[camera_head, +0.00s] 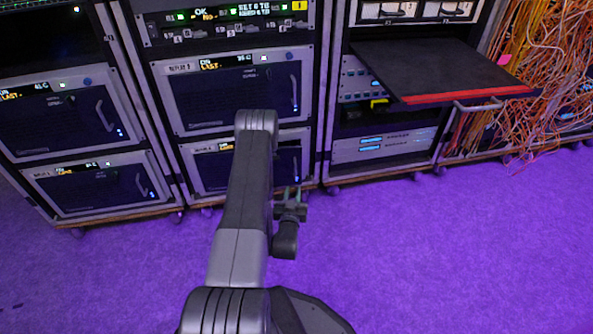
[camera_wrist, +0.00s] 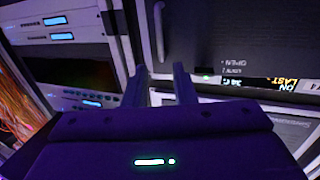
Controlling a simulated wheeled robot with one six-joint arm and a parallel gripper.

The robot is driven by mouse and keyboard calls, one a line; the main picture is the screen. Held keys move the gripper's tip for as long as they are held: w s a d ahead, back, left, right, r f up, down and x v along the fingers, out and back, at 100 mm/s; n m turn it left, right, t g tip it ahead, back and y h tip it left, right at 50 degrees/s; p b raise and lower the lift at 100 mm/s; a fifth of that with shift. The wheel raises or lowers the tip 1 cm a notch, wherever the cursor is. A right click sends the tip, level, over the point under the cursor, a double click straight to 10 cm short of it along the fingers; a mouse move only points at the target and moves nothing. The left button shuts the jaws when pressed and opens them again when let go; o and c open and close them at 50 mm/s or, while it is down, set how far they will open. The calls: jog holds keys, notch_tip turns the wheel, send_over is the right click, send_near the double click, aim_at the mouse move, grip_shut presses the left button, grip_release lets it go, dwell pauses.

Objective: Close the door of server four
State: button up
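No readable label marks server four, so I cannot tell which unit it is. The lower middle server (camera_head: 208,172) has a dark door and is partly hidden behind my arm in the head view. In the wrist view, which is upside down, a dark server door (camera_wrist: 235,35) with a grey handle (camera_wrist: 159,30) fills the upper right. I cannot tell whether this door is fully shut. My gripper (camera_wrist: 163,84) has its two fingers apart with nothing between them, in front of the rack. In the head view my gripper (camera_head: 293,190) shows small, low before the middle rack.
The upper middle server (camera_head: 235,95) and left servers (camera_head: 60,115) have dark doors that look shut. A black panel with a red edge (camera_head: 440,70) juts out from the right rack. Tangled orange cables (camera_head: 545,70) hang at far right. The purple floor (camera_head: 450,260) is clear.

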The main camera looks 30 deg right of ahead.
aim_at(295, 171)
jog(key=b+x, duration=0.3)
jog(key=x, duration=0.8)
jog(key=shift+w+d, duration=0.15)
jog(key=shift+w, duration=0.1)
jog(key=shift+c, duration=0.4)
grip_shut()
